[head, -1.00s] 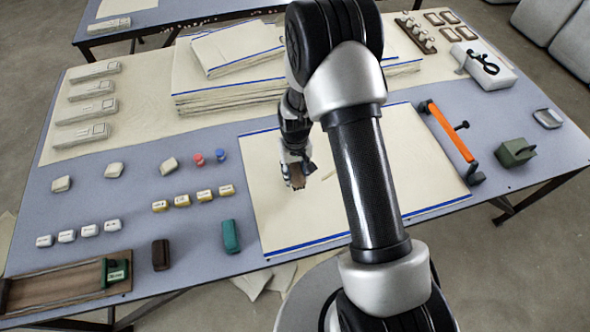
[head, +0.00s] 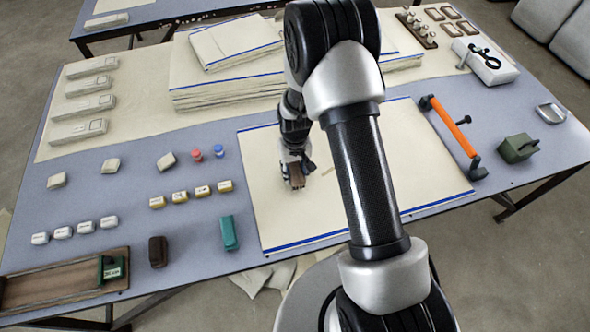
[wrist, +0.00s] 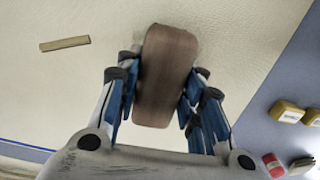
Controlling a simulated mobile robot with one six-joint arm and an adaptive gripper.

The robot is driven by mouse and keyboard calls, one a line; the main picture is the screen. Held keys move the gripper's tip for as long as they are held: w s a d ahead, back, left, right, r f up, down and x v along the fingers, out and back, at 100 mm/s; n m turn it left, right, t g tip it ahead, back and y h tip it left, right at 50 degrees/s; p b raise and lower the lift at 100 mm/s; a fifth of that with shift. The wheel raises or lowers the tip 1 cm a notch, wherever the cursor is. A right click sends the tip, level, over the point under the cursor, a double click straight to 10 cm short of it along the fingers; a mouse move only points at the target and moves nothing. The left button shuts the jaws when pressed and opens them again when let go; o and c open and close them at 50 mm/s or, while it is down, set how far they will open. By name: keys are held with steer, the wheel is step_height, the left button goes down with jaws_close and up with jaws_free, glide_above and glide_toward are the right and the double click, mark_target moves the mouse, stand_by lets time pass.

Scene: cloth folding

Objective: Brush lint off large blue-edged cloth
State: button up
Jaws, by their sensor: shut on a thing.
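The large cream cloth with blue edges (head: 285,217) lies flat on the table's front middle, partly hidden behind my arm. It fills most of the wrist view (wrist: 228,28). My gripper (head: 294,176) is over the cloth's left half. In the wrist view my gripper (wrist: 158,88) is shut on a brown wooden block-like brush (wrist: 166,70). The brush is low over the cloth; its underside is hidden, so I cannot tell whether it touches. A small tan strip (wrist: 65,44) lies on the cloth near the brush. No separate lint specks can be made out.
A stack of folded cloths (head: 225,88) stands behind the cloth. An orange-handled tool (head: 453,128) and a green box (head: 517,147) are at right. Yellow-labelled blocks (head: 180,197), a teal block (head: 229,233) and a dark brown block (head: 158,251) lie at left.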

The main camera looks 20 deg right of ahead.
mark_target(283, 183)
steer(key=shift+f+b, duration=0.65)
steer(key=shift+f, duration=0.3)
steer(key=shift+a, duration=0.15)
steer(key=shift+a+r, duration=0.15)
steer(key=shift+a, duration=1.7)
steer(key=shift+s+d+f, duration=0.1)
steer(key=shift+d+f, duration=0.1)
steer(key=shift+d, duration=0.8)
steer(key=shift+s+d+f, duration=0.1)
steer(key=shift+d+f, duration=0.1)
steer(key=shift+d, duration=0.8)
steer(key=shift+c, duration=0.4)
steer(key=shift+a+r, duration=0.15)
steer(key=shift+a, duration=1.9)
steer(key=shift+w+d+r, duration=0.1)
steer(key=shift+d+r, duration=0.05)
steer(key=shift+d, duration=0.9)
steer(key=shift+w+d+r, duration=0.1)
steer(key=shift+d, duration=0.9)
